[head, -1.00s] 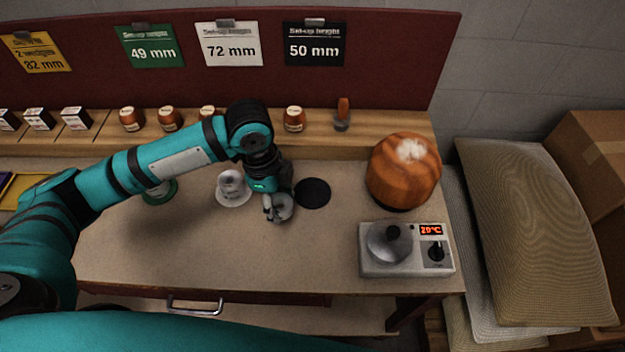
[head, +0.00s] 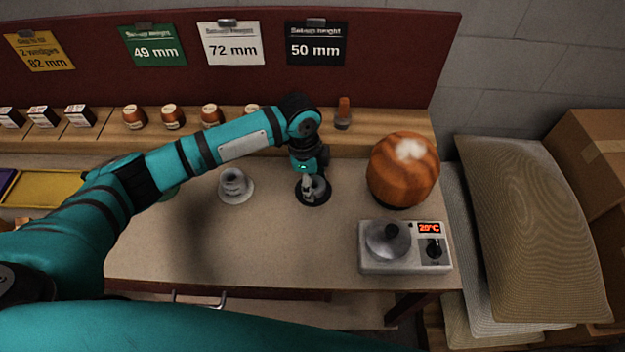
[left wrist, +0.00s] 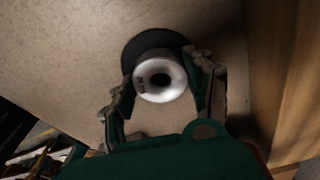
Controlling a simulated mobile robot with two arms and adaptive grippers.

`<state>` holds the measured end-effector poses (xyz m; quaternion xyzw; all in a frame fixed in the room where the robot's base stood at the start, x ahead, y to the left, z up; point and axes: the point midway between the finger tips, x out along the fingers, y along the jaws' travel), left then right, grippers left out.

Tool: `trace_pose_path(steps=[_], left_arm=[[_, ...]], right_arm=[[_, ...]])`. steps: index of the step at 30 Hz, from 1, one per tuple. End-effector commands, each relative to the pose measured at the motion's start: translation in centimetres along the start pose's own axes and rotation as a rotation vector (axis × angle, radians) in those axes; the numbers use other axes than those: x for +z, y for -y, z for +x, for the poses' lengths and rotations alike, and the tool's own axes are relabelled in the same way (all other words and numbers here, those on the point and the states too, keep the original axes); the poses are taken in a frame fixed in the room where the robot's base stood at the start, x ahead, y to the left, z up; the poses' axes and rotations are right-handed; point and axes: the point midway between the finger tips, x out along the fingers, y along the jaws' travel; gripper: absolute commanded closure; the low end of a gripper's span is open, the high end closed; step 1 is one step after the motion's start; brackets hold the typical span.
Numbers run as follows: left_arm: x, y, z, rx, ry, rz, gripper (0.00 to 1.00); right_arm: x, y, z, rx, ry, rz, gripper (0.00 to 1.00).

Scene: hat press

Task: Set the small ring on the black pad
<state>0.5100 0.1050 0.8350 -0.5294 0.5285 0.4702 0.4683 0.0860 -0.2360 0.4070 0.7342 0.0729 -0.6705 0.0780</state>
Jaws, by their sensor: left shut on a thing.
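The small ring (left wrist: 173,90), a pale grey spool-like piece with a dark central hole, sits between the fingers of my left gripper (left wrist: 163,75). In the head view, the left gripper (head: 310,187) is shut on it above the round black pad (head: 314,203) on the bench. The pad also shows behind the ring in the left wrist view (left wrist: 140,42). I cannot tell whether the ring touches the pad. The gripper hides part of the ring and pad in the head view. My right gripper is not in view.
A white stacked piece on a saucer (head: 236,190) stands to the left. An orange-brown wooden hat block (head: 403,172) stands close on the right, with a heater box (head: 404,262) in front of it. A wooden shelf (head: 375,131) runs behind.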

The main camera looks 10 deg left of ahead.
Motion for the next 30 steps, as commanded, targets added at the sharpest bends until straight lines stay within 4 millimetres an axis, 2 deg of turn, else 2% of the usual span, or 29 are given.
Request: trace_pose_path(steps=[5,6,11,18,22,26,30], left_arm=[[0.0,0.0,0.2,0.0,-0.001,0.0,0.84],[0.0,0.0,0.3,0.0,0.0,-0.001,0.45],[0.0,0.0,0.2,0.0,0.0,0.0,0.24],[0.0,0.0,0.2,0.0,-0.001,0.0,0.24],[0.0,0.1,-0.5,-0.002,-0.002,0.0,0.24],[-0.1,0.1,-2.5,-0.004,-0.003,0.002,0.24],[0.0,0.1,-5.6,-0.005,-0.002,0.001,0.24]], right_arm=[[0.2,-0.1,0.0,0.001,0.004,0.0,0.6],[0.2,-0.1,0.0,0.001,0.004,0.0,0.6],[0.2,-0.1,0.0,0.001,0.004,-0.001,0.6],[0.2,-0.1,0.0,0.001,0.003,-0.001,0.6],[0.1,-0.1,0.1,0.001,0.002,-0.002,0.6],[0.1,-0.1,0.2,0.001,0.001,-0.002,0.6],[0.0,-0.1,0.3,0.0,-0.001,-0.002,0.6]])
